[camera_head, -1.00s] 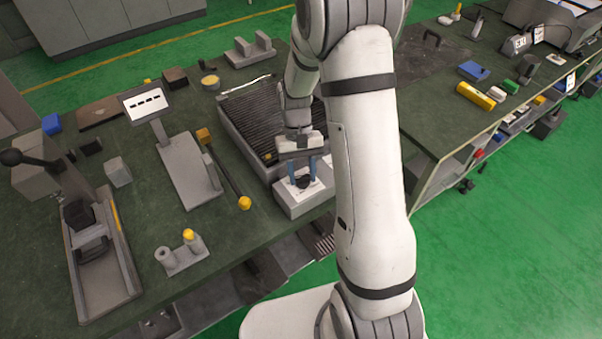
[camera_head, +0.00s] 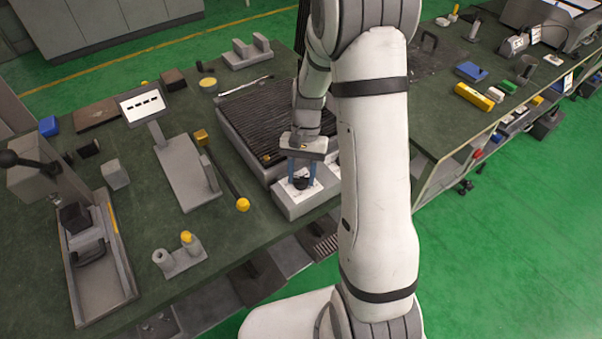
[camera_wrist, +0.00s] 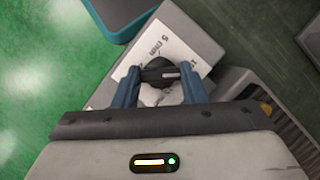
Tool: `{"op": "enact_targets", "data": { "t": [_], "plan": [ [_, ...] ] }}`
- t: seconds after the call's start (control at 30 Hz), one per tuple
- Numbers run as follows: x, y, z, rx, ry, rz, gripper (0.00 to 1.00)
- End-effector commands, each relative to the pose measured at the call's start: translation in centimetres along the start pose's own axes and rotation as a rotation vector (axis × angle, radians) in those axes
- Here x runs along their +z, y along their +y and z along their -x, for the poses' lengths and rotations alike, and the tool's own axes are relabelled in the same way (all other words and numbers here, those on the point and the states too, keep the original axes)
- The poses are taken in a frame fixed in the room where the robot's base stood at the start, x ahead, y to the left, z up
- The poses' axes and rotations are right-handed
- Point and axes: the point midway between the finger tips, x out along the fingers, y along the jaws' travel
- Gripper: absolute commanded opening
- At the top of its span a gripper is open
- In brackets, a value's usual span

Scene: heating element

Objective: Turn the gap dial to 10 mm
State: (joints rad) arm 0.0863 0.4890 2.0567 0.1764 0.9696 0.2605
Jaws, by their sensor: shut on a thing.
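The gap dial is a black knob (camera_head: 300,184) on a white-labelled plate at the front end of a grey ribbed unit (camera_head: 297,203). In the wrist view the knob (camera_wrist: 158,70) sits between my two blue fingers, with a light mark on its bar towards the right. A "5 mm" label (camera_wrist: 155,38) shows above it, and a partly visible label starting with "1" (camera_wrist: 194,64) lies to its right. My gripper (camera_wrist: 160,82) is shut on the knob; it also shows in the head view (camera_head: 301,176). The lower part of the plate is hidden by my gripper.
The black ribbed bed (camera_head: 262,115) lies behind the dial. A rod with a yellow knob (camera_head: 242,204) and a small display on a stand (camera_head: 143,103) are to the left. The bench's front edge is close to the dial, with green floor beyond.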

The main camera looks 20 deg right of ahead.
Motion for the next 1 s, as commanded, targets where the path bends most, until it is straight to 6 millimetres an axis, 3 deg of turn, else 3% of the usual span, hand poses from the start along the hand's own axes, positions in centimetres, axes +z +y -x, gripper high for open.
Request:
{"op": "enact_targets", "data": {
  "t": [0.2, 0.23, 0.47, 0.77, 1.0],
  "plan": [
    [0.0, -0.1, 0.1, -0.001, 0.003, 0.001, 0.15],
    [0.0, -0.1, 0.1, -0.001, 0.003, 0.001, 0.4],
    [0.0, 0.0, 0.1, 0.0, 0.001, 0.002, 0.59],
    [0.0, 0.0, 0.3, 0.0, 0.002, 0.002, 0.6],
    [-0.1, 0.0, 3.8, -0.001, 0.005, 0.003, 0.6]
  ]
}}
